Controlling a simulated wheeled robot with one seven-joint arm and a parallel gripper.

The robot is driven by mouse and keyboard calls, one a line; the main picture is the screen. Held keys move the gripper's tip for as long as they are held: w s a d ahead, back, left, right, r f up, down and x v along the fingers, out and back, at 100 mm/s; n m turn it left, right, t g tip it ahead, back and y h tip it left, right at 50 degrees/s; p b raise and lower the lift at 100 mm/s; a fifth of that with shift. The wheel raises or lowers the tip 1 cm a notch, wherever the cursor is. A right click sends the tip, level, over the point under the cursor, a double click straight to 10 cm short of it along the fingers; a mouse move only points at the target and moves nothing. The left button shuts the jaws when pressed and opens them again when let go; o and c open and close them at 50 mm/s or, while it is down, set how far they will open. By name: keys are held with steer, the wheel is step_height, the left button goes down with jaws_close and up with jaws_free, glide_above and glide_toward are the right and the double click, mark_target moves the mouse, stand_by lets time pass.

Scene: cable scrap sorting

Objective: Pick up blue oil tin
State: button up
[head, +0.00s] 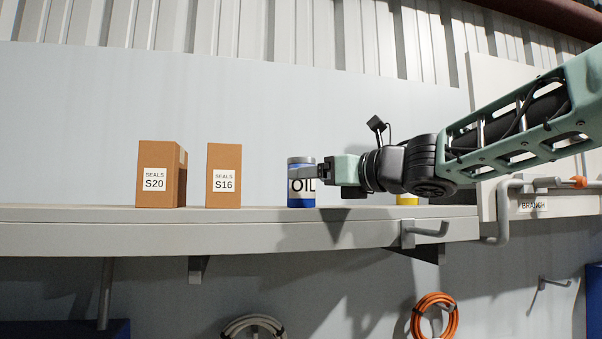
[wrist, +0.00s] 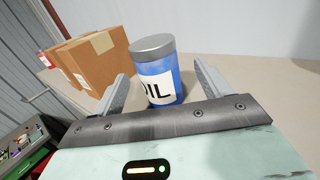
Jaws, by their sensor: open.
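The blue oil tin (head: 300,202) stands upright on the grey shelf (head: 200,234), with a grey lid and a white label reading OIL. It also shows in the wrist view (wrist: 172,84), standing between the two fingers. My gripper (wrist: 165,90) is open, one finger on each side of the tin, and I see no clear contact. In the head view my gripper (head: 303,173) reaches in from the right at the tin's height and hides part of its label.
Two brown seal boxes, S20 (head: 160,190) and S16 (head: 224,186), stand left of the tin. A yellow item (head: 407,200) shows partly behind my arm. A hook (head: 428,231) sits on the shelf's front edge, and an orange cable coil (head: 434,316) hangs below.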

steer(key=p+x, duration=0.3)
steer(key=x, duration=0.2)
steer(key=shift+a+r+p, duration=0.2)
steer(key=shift+r+p, duration=0.05)
steer(key=shift+p, duration=0.1)
steer(key=shift+w+a+f, duration=0.1)
steer(key=shift+w+a, duration=0.1)
steer(key=shift+a, duration=0.1)
steer(key=c, duration=1.2)
